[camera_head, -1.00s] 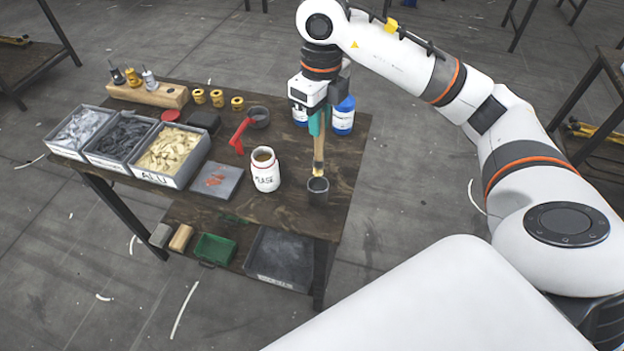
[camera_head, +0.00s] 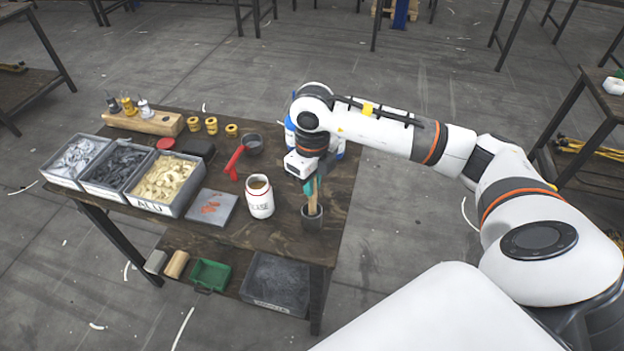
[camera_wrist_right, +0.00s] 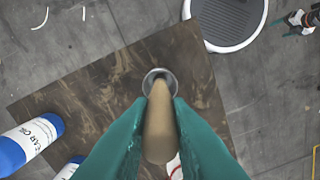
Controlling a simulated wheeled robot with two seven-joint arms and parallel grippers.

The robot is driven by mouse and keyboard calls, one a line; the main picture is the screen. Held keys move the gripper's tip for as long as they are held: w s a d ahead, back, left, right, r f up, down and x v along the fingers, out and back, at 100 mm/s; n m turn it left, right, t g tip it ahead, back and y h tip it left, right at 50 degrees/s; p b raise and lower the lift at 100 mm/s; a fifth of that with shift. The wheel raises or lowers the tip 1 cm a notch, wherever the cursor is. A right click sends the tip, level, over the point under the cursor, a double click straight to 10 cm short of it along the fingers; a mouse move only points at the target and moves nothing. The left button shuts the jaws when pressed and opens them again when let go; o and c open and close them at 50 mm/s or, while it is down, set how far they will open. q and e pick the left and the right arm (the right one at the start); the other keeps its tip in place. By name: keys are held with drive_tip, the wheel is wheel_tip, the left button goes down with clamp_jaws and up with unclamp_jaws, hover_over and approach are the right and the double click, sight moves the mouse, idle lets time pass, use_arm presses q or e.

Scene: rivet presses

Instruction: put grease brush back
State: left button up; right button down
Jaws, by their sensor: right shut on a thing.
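The grease brush (camera_head: 313,203) has a tan wooden handle and stands upright, its lower end inside the dark cup (camera_head: 312,220) at the table's right front. My right gripper (camera_head: 311,186), with teal fingers, is shut on the handle above the cup. In the right wrist view the handle (camera_wrist_right: 160,128) lies between the teal fingers (camera_wrist_right: 160,135), and the cup's rim (camera_wrist_right: 152,76) surrounds its far end. The brush's lower tip is hidden in the cup. The white grease jar (camera_head: 260,199) stands left of the cup. My left gripper is not in view.
Blue-and-white bottles (camera_head: 290,132) stand behind my right gripper; they also show in the right wrist view (camera_wrist_right: 33,140). The table's front edge is close to the cup.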

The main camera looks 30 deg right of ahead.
drive_tip(key=shift+f, duration=0.15)
drive_tip(key=c, duration=1.3)
unclamp_jaws()
drive_tip(key=shift+c, duration=0.2)
drive_tip(key=shift+r, duration=0.2)
wheel_tip(320, 180, up, 12)
drive_tip(key=b, duration=0.1)
